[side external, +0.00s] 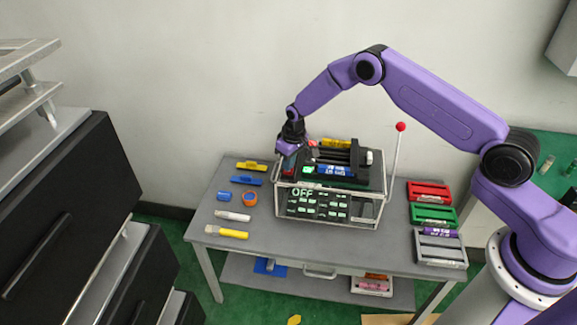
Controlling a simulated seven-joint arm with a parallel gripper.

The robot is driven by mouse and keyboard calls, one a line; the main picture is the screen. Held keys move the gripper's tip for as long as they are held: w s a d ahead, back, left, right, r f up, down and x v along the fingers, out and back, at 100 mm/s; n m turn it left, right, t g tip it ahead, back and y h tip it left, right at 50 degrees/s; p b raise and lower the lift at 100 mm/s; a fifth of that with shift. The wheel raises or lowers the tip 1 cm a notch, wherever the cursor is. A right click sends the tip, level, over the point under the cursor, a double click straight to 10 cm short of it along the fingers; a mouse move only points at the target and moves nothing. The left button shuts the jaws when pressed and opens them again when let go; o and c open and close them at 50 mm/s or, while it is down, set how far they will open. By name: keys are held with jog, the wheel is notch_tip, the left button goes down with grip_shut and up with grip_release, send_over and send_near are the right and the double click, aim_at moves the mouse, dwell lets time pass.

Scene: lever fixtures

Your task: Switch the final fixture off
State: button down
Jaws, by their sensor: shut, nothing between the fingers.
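A black lever fixture (350,165) with dark rails stands on top of a clear box on the grey table. Small red, yellow, green and blue parts show on it, and a whitish knob (369,157) is at its right end. The box front (330,206) carries green text reading "OFF" and several small green marks. A tall thin rod with a red ball (401,127) rises at the box's right side. My gripper (288,152) is shut and empty at the left end of the fixture, pointing down. Its fingertips are small and partly dark, so contact is unclear.
Yellow, blue, orange and white small items (234,216) lie on the table's left. Red (429,190), green (433,215) and grey (440,248) trays stand at the right. Table room shows in front of the box (310,248). Black drawers (70,220) stand at far left.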

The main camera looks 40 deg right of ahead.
notch_tip(320, 180, up, 7)
dwell(0.8)
dwell(0.4)
jog(key=s+a+r+n+g, duration=0.1)
jog(key=s+a+r+n, duration=0.25)
jog(key=s+r, duration=0.6)
jog(key=s+a+r+n, duration=0.2)
jog(key=s+a+r, duration=0.35)
jog(key=s, duration=0.75)
jog(key=s+d+r+n, duration=0.2)
jog(key=s+d, duration=0.4)
jog(key=s, duration=0.6)
jog(key=s+d+r+n, duration=0.2)
jog(key=s+d, duration=0.4)
jog(key=s, duration=0.5)
jog(key=shift+s+d+r+g, duration=0.3)
jog(key=shift+s+r, duration=0.1)
jog(key=shift+r, duration=0.1)
